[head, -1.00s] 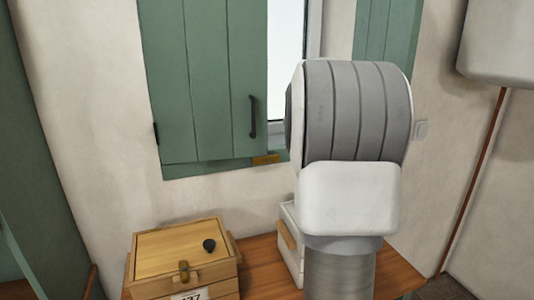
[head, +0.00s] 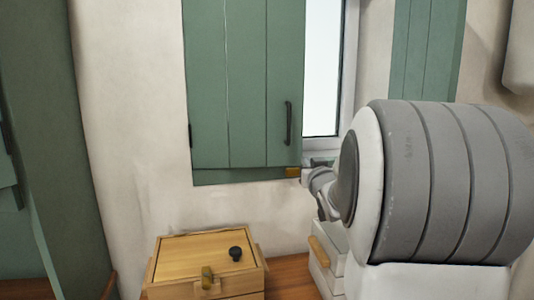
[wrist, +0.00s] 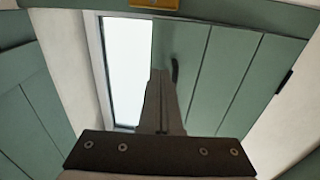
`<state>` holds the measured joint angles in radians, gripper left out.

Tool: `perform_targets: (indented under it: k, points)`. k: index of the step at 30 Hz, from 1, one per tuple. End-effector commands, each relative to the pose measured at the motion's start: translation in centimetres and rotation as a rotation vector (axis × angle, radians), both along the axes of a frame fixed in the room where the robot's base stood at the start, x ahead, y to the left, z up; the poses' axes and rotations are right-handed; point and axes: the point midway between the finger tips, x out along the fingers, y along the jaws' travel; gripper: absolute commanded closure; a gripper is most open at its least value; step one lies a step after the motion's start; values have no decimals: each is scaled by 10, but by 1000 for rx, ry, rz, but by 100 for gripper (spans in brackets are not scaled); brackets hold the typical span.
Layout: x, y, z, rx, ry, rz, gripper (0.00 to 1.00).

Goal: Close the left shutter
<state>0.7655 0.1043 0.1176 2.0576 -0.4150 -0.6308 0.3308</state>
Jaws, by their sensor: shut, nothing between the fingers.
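The left shutter (head: 245,85) is a green plank panel with a dark upright handle (head: 288,123) near its right edge. It covers the left part of the window; I cannot tell whether it lies flush with the frame. It also shows in the wrist view (wrist: 225,80), where its handle (wrist: 175,70) is beside the fingertips. My gripper (wrist: 160,76) is shut and empty, in front of the shutter near its free edge and the bright pane. Contact cannot be made out. In the head view my arm hides most of the gripper.
The right shutter (head: 428,50) stands to the right of the bright window pane (head: 321,70). A wooden box (head: 195,254) with a dark knob rests on the table below, beside a white box (head: 322,262). A green panel (head: 45,140) stands at the far left.

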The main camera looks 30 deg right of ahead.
Motion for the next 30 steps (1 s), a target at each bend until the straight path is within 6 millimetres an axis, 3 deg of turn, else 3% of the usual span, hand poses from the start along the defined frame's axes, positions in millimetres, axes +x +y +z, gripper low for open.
perform_targets:
  k: [15,21,30]
  points:
    - [83,-36,0,0,3,0,100]
    - [99,-44,0,1,2,-1,100]
    - [104,-45,0,0,2,-1,100]
